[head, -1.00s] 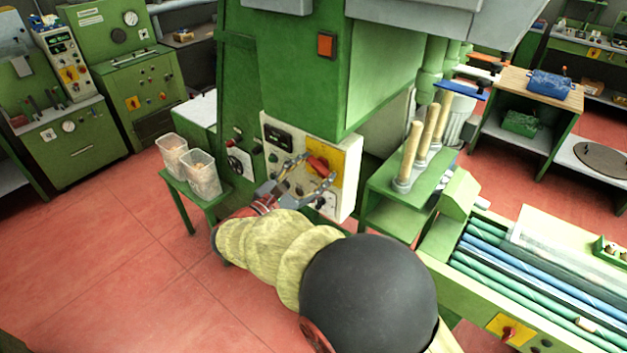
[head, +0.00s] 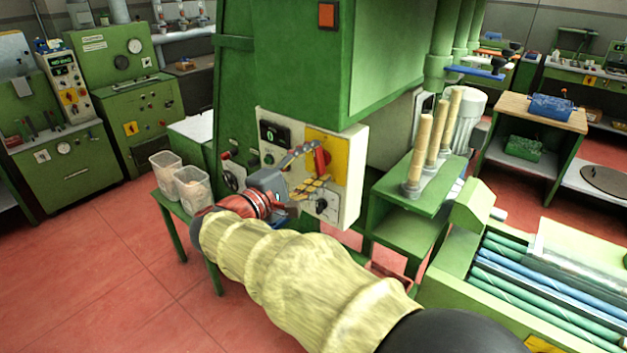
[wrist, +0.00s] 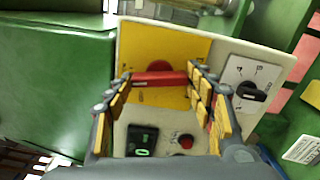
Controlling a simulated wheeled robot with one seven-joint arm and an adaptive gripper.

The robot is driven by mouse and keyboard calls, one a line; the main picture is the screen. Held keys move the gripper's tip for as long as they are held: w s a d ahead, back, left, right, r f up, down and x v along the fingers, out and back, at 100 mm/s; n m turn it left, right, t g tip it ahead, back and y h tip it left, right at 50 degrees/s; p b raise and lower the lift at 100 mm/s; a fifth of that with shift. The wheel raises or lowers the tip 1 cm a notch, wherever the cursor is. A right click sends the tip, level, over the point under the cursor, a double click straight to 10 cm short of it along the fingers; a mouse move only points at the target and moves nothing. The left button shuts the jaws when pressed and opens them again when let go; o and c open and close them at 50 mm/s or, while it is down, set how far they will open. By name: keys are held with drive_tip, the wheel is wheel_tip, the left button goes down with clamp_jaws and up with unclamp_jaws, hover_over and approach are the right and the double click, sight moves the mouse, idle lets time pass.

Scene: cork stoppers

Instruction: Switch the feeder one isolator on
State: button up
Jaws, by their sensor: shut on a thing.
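The isolator is a red rotary handle (head: 321,161) on a yellow plate (head: 342,150), on the cream control panel of the green machine. In the head view the handle stands close to upright. My gripper (head: 320,167) reaches it from the lower left, with one finger above and one below. In the wrist view the red handle (wrist: 158,78) lies as a bar across the gap between my fingertips (wrist: 160,77). My gripper is shut on it. Any label naming the feeder cannot be read.
A black selector knob (wrist: 252,92) on a white plate is close beside the fingers. A display (wrist: 142,141) and a red button (wrist: 184,142) are on the same panel. Clear bins (head: 190,186) stand on a green stand at left. Wooden rods (head: 418,155) stand at right.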

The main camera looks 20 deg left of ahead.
drive_tip(key=shift+f+m+b, duration=0.15)
drive_tip(key=shift+m+b, duration=1.15)
drive_tip(key=shift+b, duration=0.2)
drive_tip(key=o, duration=1.2)
drive_tip(key=shift+c, duration=0.2)
drive_tip(key=v, duration=1.2)
